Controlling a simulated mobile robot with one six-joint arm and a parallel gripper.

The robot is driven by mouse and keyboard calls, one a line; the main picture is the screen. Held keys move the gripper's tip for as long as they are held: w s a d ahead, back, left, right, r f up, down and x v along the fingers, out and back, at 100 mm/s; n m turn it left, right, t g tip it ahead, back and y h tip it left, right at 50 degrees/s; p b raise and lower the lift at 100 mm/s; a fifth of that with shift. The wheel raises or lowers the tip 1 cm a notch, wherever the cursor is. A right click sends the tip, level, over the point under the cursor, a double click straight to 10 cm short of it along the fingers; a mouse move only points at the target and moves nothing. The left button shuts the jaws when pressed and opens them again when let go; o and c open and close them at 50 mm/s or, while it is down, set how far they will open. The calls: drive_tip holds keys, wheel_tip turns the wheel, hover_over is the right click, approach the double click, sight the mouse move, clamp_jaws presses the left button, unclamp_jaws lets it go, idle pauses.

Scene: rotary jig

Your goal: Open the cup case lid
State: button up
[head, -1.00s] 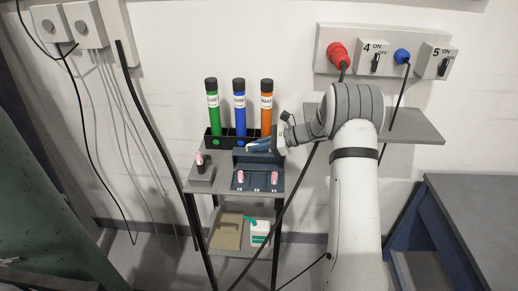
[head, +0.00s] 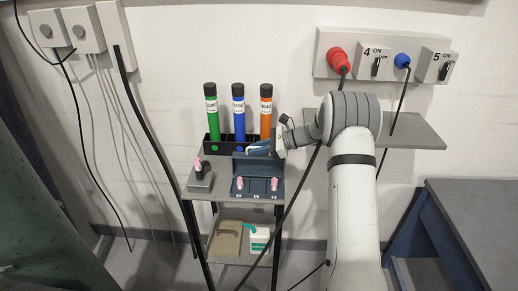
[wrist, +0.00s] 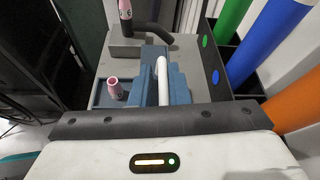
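The dark blue cup case (head: 257,193) stands on the small grey stand, with pink cups in its left and right compartments. Its lid (head: 262,164) stands raised, roughly upright, along the back of the case. My gripper (head: 261,148) is at the top edge of the lid, reaching in from the right. I cannot tell whether it touches the lid. In the wrist view, part of the case (wrist: 98,94) and a pink cup (wrist: 115,89) show beyond blue parts and a white bar. My gripper's body hides most of the case there, and the finger gap is unclear.
A black rack (head: 214,147) with green, blue and orange tubes stands close behind the lid. A grey block (head: 201,180) with a pink-tipped piece is left of the case. A dark cable passes right of the stand.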

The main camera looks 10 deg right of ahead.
drive_tip(key=o, duration=0.3)
drive_tip(key=shift+d, duration=0.1)
drive_tip(key=b+v, duration=0.1)
drive_tip(key=v, duration=0.6)
drive_tip(key=shift+s+d+r+b, duration=0.2)
drive_tip(key=shift+d+b, duration=0.1)
drive_tip(key=shift+b, duration=0.1)
drive_tip(key=shift+c, duration=0.4)
